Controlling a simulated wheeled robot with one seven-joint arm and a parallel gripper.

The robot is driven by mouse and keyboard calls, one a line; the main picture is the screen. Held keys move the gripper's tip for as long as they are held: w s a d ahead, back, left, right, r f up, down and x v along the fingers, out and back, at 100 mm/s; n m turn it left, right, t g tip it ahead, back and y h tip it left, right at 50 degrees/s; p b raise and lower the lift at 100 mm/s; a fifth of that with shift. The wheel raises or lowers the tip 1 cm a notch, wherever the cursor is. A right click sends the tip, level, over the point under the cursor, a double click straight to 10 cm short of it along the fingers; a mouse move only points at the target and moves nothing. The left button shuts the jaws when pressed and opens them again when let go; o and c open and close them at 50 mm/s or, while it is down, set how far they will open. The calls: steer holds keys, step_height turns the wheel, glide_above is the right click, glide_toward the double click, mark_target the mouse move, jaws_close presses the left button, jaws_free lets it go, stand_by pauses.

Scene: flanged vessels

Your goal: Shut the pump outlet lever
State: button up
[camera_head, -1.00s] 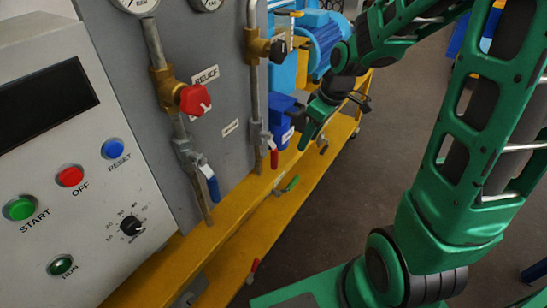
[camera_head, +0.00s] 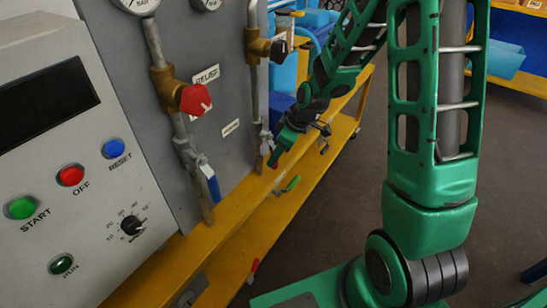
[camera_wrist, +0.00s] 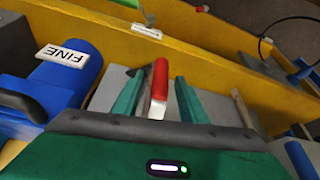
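A red-handled lever (camera_wrist: 160,80) stands between the two green fingers of my gripper (camera_wrist: 158,76) in the wrist view. There is a gap on each side of the handle, so my gripper is open around it and not clamped. In the head view my gripper (camera_head: 276,155) is low against the right edge of the grey panel, just above the yellow frame, and hides that red lever. No label naming the pump outlet is readable.
A blue housing (camera_wrist: 68,80) marked FINE is close on the left in the wrist view. A blue lever (camera_head: 209,180), a green lever (camera_head: 290,184) and another red lever (camera_head: 253,270) are nearby. A yellow frame (camera_head: 235,215) runs below; open floor lies right.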

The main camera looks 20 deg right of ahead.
steer(key=shift+x, duration=0.95)
jaws_close()
